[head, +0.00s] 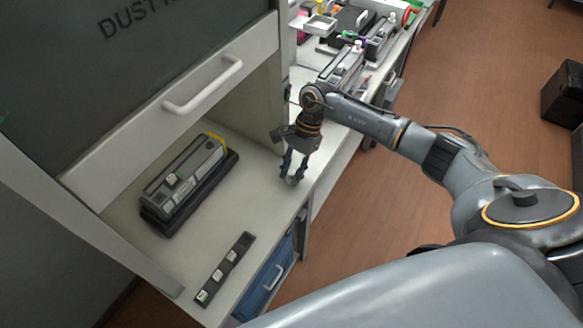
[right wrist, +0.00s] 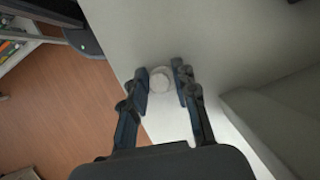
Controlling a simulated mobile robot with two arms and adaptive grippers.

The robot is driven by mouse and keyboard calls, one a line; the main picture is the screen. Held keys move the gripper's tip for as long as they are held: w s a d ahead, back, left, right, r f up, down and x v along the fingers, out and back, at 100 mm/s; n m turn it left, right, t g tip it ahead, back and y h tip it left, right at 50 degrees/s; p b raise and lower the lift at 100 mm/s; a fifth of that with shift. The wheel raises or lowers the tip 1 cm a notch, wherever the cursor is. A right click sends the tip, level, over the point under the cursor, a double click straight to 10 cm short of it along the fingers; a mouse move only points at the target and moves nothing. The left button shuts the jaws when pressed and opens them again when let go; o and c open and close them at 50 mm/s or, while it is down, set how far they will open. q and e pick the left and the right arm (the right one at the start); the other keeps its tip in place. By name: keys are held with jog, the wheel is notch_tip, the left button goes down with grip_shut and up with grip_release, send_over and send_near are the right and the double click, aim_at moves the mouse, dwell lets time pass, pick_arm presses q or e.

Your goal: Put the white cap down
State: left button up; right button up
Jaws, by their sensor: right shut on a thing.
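The white cap (head: 292,181) is at the fingertips of my right gripper (head: 291,174), which points down over the front part of the pale worktop. In the right wrist view the cap (right wrist: 160,80) shows as a small round white piece between the fingertips of the right gripper (right wrist: 160,76). The right gripper is shut on it. The cap is low, near the worktop, but I cannot tell whether it touches the surface. My left gripper is not in view.
A grey toner cartridge (head: 184,177) with a yellow end lies on a dark stand (head: 160,224) to the left. A dark strip (head: 239,252) with several small white pieces lies at the front. A raised hood panel with a handle (head: 202,86) hangs above. Worktop around the gripper is clear.

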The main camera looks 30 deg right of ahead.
jog(key=shift+f+b, duration=0.25)
jog(key=shift+b, duration=0.1)
jog(key=o, duration=0.7)
jog(key=shift+r, duration=0.1)
jog(key=shift+o, duration=0.2)
jog(key=shift+r+p, duration=0.15)
jog(key=shift+p, duration=0.15)
jog(key=shift+w+d+r, duration=0.1)
jog(key=shift+r, duration=0.05)
jog(key=b+v, duration=0.4)
jog(key=v, duration=0.7)
jog(key=shift+r+b, duration=0.3)
